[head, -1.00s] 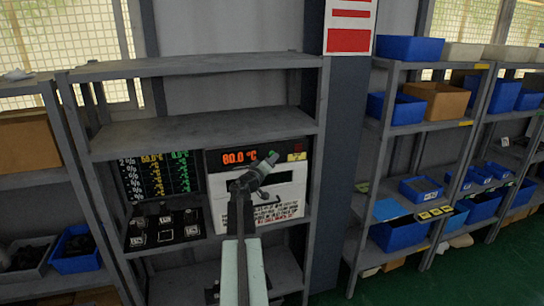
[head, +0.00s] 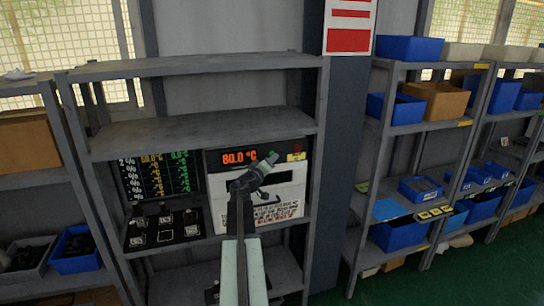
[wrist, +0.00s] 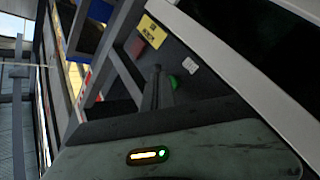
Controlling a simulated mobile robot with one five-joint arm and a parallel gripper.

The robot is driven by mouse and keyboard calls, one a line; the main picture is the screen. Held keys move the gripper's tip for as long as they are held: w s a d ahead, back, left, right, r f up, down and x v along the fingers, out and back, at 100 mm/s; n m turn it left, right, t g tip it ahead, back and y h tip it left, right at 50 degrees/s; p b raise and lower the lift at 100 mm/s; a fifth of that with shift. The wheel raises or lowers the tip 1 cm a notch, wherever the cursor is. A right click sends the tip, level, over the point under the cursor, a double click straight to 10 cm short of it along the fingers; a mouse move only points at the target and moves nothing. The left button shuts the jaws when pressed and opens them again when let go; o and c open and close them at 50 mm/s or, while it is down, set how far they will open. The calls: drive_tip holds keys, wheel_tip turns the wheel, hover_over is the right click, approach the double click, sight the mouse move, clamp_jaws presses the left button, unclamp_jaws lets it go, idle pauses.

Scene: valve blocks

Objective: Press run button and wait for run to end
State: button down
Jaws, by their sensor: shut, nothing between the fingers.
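A white-fronted machine (head: 288,196) stands on the middle shelf in the head view. Its orange readout (head: 239,157) shows about 80.0 °C. My gripper (head: 268,163) is in front of the machine's upper right part, tilted up to the right. In the wrist view my gripper (wrist: 157,72) is a narrow dark shape, shut and empty. A round green button (wrist: 174,82) is on the dark panel just beside its tip. I cannot tell whether they touch. A yellow label (wrist: 152,31) is above the button.
A dark screen (head: 158,175) with coloured figures stands left of the machine, above a black panel (head: 165,228) with several dark parts. Grey shelf uprights (head: 318,150) flank the machine. Blue bins (head: 395,236) fill the right racks. Green floor is open at lower right.

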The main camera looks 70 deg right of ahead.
idle(0.4)
drive_tip(key=shift+w+d, duration=0.35)
drive_tip(key=shift+s+a, duration=0.3)
drive_tip(key=shift+a, duration=0.1)
idle(0.3)
drive_tip(key=s+a, duration=0.3)
drive_tip(key=a, duration=0.1)
drive_tip(key=shift+s+a, duration=0.3)
drive_tip(key=shift+s, duration=0.1)
